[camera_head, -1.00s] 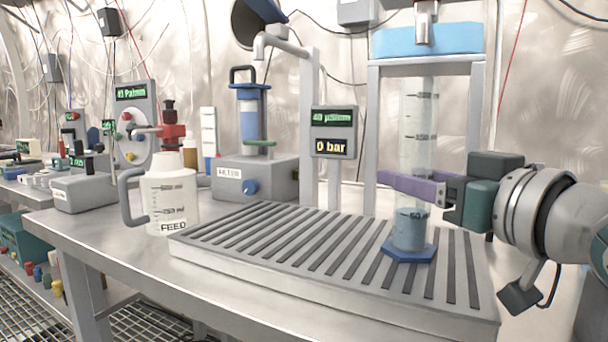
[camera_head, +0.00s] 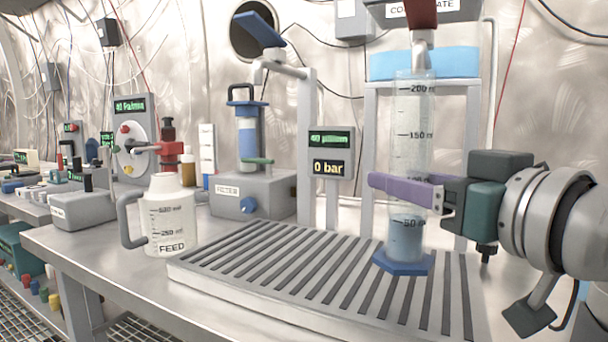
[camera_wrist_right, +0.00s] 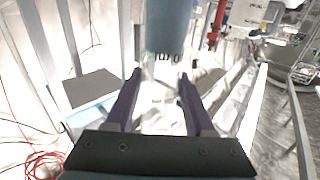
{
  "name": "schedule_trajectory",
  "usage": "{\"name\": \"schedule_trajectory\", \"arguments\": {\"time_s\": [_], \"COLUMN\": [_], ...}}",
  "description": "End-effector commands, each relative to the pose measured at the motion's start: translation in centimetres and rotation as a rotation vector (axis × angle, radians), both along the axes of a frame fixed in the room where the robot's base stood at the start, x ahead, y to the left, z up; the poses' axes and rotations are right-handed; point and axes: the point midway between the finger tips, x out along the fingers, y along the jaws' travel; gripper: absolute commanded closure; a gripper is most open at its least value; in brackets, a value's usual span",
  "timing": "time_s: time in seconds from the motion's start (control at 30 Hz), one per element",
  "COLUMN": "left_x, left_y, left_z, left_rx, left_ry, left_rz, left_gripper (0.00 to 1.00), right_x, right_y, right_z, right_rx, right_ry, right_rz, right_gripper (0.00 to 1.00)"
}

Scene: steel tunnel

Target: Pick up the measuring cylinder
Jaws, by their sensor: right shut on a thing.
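The measuring cylinder (camera_head: 412,150) is a tall clear tube with black graduations, some blue liquid at the bottom and a blue hexagonal foot. It is upright over the slatted grey tray (camera_head: 250,287). I cannot tell whether its foot touches the slats. My right gripper (camera_head: 400,190), with purple fingers, is shut on the cylinder's lower-middle part, coming from the right. In the right wrist view the two purple fingers (camera_wrist_right: 158,78) stand on either side of the clear, hard-to-see tube. My left gripper is not in view.
A metal spout (camera_head: 421,55) hangs at the cylinder's rim, between the posts of a frame with a blue tank (camera_head: 425,63). The "0 bar" display (camera_head: 331,154), the filter unit (camera_head: 252,190) and the FEED jug (camera_head: 169,215) stand to the left. The tray's left part is bare.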

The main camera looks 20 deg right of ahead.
Motion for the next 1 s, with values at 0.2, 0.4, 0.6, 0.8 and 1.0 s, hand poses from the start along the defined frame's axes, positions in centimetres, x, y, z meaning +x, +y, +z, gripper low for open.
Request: {"name": "schedule_trajectory", "arguments": {"time_s": [0.2,0.4,0.6,0.8,1.0], "left_x": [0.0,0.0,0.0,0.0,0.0], "left_y": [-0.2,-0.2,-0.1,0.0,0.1], "left_z": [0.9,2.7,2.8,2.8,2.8], "left_rx": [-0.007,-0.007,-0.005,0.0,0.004], "left_ry": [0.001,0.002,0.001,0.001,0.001], "left_rz": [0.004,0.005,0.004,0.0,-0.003], "left_gripper": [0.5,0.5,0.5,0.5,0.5], "right_x": [-4.6,-7.6,-9.1,-9.4,-9.4], "right_y": [5.3,8.8,10.6,11.1,11.1], "right_z": [0.0,0.3,-0.1,0.0,0.0], "right_rx": [0.012,0.007,0.004,0.0,0.0], "right_ry": [0.006,0.007,0.003,-0.001,-0.001], "right_rz": [0.0,-0.002,-0.001,-0.001,0.0], "right_gripper": [1.0,1.0,1.0,1.0,1.0]}}
